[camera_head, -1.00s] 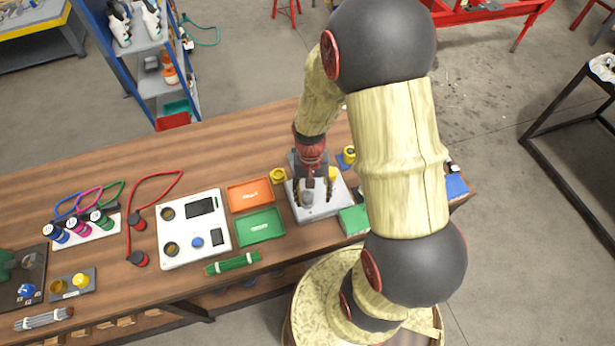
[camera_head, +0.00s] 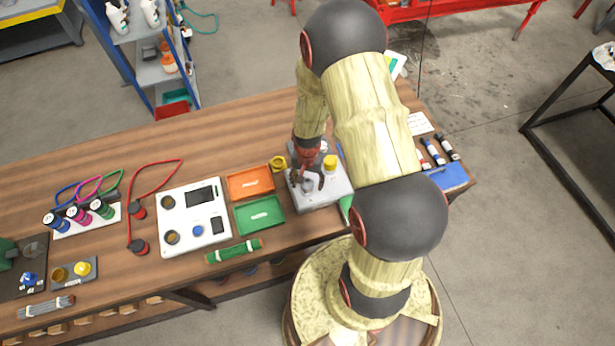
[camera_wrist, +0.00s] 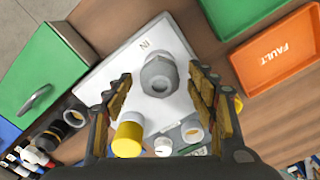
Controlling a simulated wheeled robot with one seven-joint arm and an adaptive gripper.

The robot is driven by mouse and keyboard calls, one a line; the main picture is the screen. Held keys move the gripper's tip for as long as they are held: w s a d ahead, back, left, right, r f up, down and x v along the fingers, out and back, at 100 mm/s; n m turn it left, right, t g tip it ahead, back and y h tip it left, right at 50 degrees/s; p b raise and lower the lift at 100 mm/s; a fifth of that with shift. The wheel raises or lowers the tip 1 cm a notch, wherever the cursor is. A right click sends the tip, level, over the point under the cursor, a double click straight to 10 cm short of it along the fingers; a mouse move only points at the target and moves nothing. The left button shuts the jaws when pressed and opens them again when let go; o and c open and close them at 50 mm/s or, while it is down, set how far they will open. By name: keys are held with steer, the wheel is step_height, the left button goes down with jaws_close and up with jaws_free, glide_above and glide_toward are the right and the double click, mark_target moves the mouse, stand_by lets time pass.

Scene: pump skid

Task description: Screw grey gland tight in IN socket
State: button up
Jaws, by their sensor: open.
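The grey gland (camera_wrist: 159,76) stands on the top plate of the pale box (camera_wrist: 112,72), close to the IN label (camera_wrist: 146,44) in the wrist view. Its hex body and round open top face the camera. The gland hides the socket below it, so I cannot tell how deep it sits. My gripper (camera_wrist: 160,88) is open, with one finger on each side of the gland and visible gaps to both. In the head view my gripper (camera_head: 308,181) is low over the box (camera_head: 325,196), partly covering the gland.
A yellow cap (camera_wrist: 128,136) stands on the box near the left finger. A pale open ring fitting (camera_wrist: 191,130) is near the right finger. The orange FAULT tray (camera_wrist: 284,58) and green tray (camera_head: 260,216) lie beside the box. A green cabinet (camera_wrist: 35,75) with a handle is at left.

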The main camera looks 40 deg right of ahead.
steer(key=shift+f, duration=0.3)
steer(key=shift+c, duration=0.4)
steer(key=c, duration=1.1)
steer(key=m, duration=0.9)
steer(key=shift+b, duration=0.3)
steer(key=o, duration=1.2)
steer(key=shift+c, duration=0.2)
